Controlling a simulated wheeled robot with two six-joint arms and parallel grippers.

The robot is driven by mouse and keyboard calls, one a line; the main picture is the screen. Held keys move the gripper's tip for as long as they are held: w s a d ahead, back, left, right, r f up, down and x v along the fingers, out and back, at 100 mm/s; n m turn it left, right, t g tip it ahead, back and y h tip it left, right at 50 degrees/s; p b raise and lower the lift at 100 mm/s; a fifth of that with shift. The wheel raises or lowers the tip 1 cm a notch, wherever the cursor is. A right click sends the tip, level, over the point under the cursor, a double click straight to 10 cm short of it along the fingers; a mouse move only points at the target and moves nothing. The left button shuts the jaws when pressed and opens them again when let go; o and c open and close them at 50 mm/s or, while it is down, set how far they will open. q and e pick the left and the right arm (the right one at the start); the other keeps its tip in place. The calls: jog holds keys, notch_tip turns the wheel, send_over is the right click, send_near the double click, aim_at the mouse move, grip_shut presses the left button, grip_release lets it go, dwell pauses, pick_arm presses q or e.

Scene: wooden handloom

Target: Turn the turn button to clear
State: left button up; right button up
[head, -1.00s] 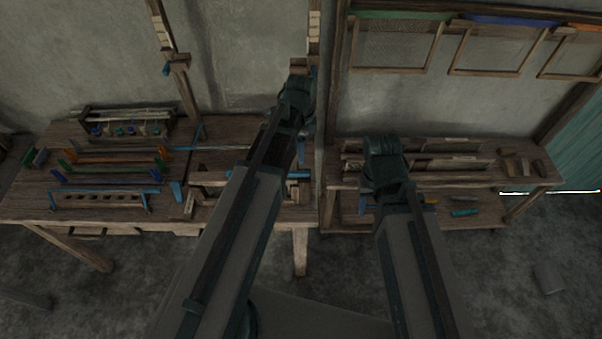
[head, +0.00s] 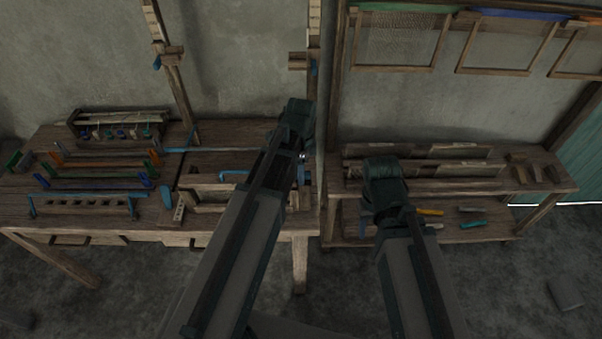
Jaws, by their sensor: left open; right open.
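I cannot pick out the turn button with certainty. A small blue piece (head: 157,62) sits on the wooden bracket of the left upright post. Another blue piece (head: 314,67) is at the bracket of the right post, above my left arm. Both are small, and I cannot tell their exact shape or angle. My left arm reaches up across the right part of the loom table and hides part of it. My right arm reaches up in front of the side bench.
The loom table (head: 112,218) carries a rack (head: 120,125) at the back and several coloured bars (head: 95,183). The side bench (head: 462,186) holds wooden pieces, with small tools on its lower shelf. Framed screens (head: 400,40) hang above it. Open floor lies in front.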

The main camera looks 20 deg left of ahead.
pick_arm(q)
grip_shut()
jog(key=shift+n, duration=0.4)
jog(key=n, duration=0.4)
jog(key=shift+s+d, duration=0.1)
jog(key=shift+s, duration=0.1)
jog(key=n, duration=0.4)
jog(key=shift+s+d+n, duration=0.15)
jog(key=shift+d+n, duration=0.05)
jog(key=shift+n, duration=0.1)
jog(key=n, duration=0.4)
jog(key=shift+d, duration=0.2)
jog(key=shift+d+n, duration=0.2)
jog(key=shift+n, duration=2)
